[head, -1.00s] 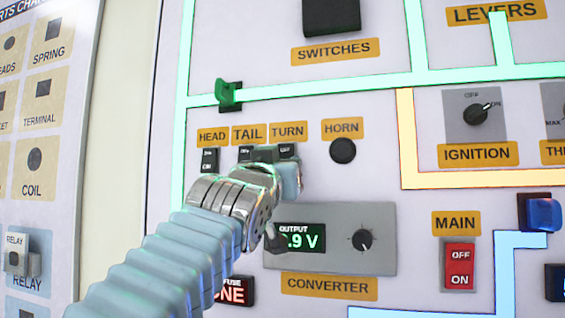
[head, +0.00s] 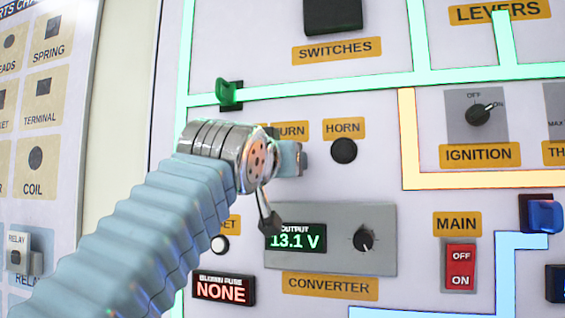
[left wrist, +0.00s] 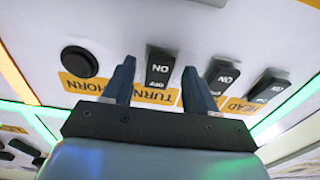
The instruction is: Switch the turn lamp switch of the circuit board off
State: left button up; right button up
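The turn lamp switch (left wrist: 160,67) is a small black rocker beside the TURN label (left wrist: 143,93) in the left wrist view, which shows the panel upside down. My left gripper (left wrist: 159,66) is open, with one blue-grey finger on each side of this switch. Whether the fingers touch it I cannot tell. In the head view my left gripper (head: 292,159) is at the panel just below the partly covered TURN label (head: 291,131), and the switch is hidden behind it. Which way the switch is set is unclear. My right gripper is not in view.
The tail switch (left wrist: 222,76) and head switch (left wrist: 269,86) are close on one side, the round black horn button (left wrist: 80,62) on the other. The converter (head: 345,265) reads 13.1 V, below the gripper. A green lever (head: 228,92) sticks out above.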

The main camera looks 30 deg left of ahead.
pick_arm(q)
jog(key=b+v, duration=0.3)
jog(key=v, duration=1)
jog(key=shift+s+b, duration=0.4)
